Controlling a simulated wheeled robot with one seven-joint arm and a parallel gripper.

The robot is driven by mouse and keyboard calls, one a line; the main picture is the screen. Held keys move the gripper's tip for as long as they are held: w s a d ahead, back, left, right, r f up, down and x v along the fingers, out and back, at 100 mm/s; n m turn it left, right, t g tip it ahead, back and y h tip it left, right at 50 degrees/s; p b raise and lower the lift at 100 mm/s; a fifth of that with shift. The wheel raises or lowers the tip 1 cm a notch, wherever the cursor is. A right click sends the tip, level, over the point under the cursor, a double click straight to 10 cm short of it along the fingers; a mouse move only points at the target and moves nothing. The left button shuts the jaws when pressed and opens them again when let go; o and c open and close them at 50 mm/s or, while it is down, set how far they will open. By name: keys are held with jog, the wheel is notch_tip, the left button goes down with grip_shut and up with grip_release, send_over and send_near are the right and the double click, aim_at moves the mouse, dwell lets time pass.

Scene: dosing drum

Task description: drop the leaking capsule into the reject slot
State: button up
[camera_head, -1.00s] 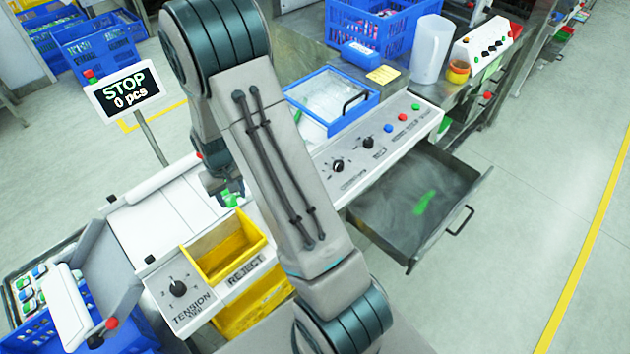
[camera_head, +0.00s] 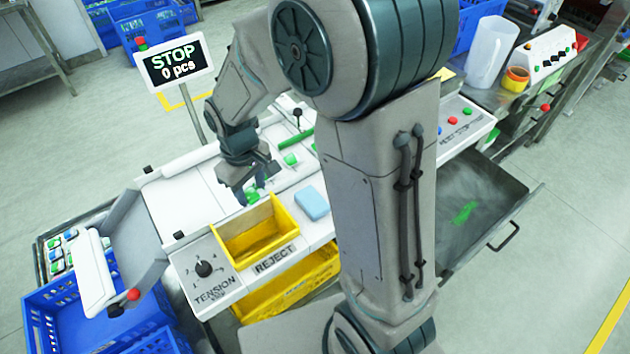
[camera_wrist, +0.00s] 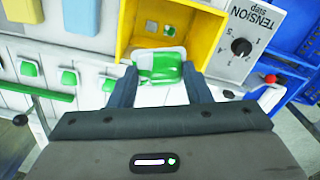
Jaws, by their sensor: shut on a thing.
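My gripper (camera_head: 248,192) is shut on a green and white capsule (camera_wrist: 160,67). In the wrist view the capsule sits between the two fingertips (camera_wrist: 160,88); in the head view only a bit of its green shows under the fingers. The yellow reject box (camera_head: 289,216) is open at the top and has a REJECT label on its front. My gripper is just behind its far edge. In the wrist view the capsule overlaps the near-side opening of the box (camera_wrist: 211,40). No leak can be made out.
A TENSION knob panel (camera_head: 204,270) stands left of the box and a blue block (camera_head: 313,204) right of it. Several green capsules (camera_wrist: 28,69) lie in the machine's white slots. A lever (camera_head: 297,116) rises behind. An open drawer (camera_head: 505,185) juts out at right.

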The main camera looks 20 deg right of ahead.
jog(key=shift+f+b, duration=2.05)
jog(key=shift+f, duration=0.9)
jog(key=o, duration=1)
jog(key=shift+o, duration=0.2)
jog(key=shift+r, duration=0.1)
notch_tip(320, 180, up, 14)
jog(key=shift+f+b, duration=0.15)
jog(key=shift+b, duration=0.25)
